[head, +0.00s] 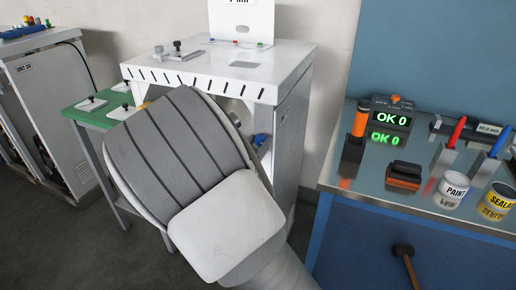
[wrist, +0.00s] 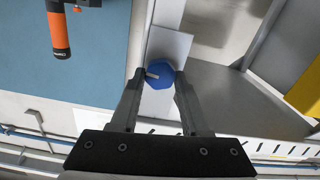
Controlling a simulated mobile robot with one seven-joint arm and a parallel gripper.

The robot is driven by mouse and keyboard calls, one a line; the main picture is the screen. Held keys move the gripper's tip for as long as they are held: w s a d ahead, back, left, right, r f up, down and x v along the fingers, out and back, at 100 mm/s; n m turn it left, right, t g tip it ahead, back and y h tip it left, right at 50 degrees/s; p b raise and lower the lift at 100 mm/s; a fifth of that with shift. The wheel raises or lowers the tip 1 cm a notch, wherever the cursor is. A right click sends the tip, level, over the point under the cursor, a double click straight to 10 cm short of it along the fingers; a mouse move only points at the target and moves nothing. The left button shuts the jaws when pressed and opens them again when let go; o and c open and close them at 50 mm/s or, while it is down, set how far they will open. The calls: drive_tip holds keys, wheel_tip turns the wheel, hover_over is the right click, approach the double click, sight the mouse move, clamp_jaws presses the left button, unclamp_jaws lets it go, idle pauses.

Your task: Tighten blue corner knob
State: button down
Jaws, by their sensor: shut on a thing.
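The blue corner knob (wrist: 157,84) is a faceted blue piece in the wrist view. It sits against a pale plate on a light post, with a small grey pin or bar across its front. My gripper (wrist: 160,75) has one dark finger on each side of the knob and is shut on it. In the head view a blue piece (head: 261,140) shows under the white cabinet's top, partly behind my arm. My gripper is hidden in that view. I cannot tell how tight the knob is.
The white cabinet (head: 290,65) has a slotted top edge close to my arm. A green-topped table (head: 82,115) stands left of it. A bench (head: 340,180) at right holds a display, cans and tools. An orange-and-black tool (wrist: 60,35) shows at the wrist view's upper left.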

drive_tip(key=m+b, duration=0.4)
drive_tip(key=shift+d+f+m, duration=0.1)
drive_tip(key=shift+f+m, duration=0.2)
drive_tip(key=m+b, duration=0.3)
drive_tip(key=b, duration=0.1)
drive_tip(key=shift+m, duration=0.4)
drive_tip(key=m+b, duration=0.5)
drive_tip(key=b, duration=0.1)
drive_tip(key=shift+s+d+f+b, duration=0.1)
drive_tip(key=shift+b, duration=0.3)
drive_tip(key=m+b, duration=0.2)
drive_tip(key=shift+m+b, duration=0.3)
drive_tip(key=shift+b, duration=0.05)
drive_tip(key=shift+r+m, duration=0.2)
drive_tip(key=shift+m, duration=0.1)
drive_tip(key=shift+c, duration=1.9)
unclamp_jaws()
drive_tip(key=p+v, duration=0.3)
drive_tip(key=v, duration=1.4)
drive_tip(key=shift+s, duration=0.2)
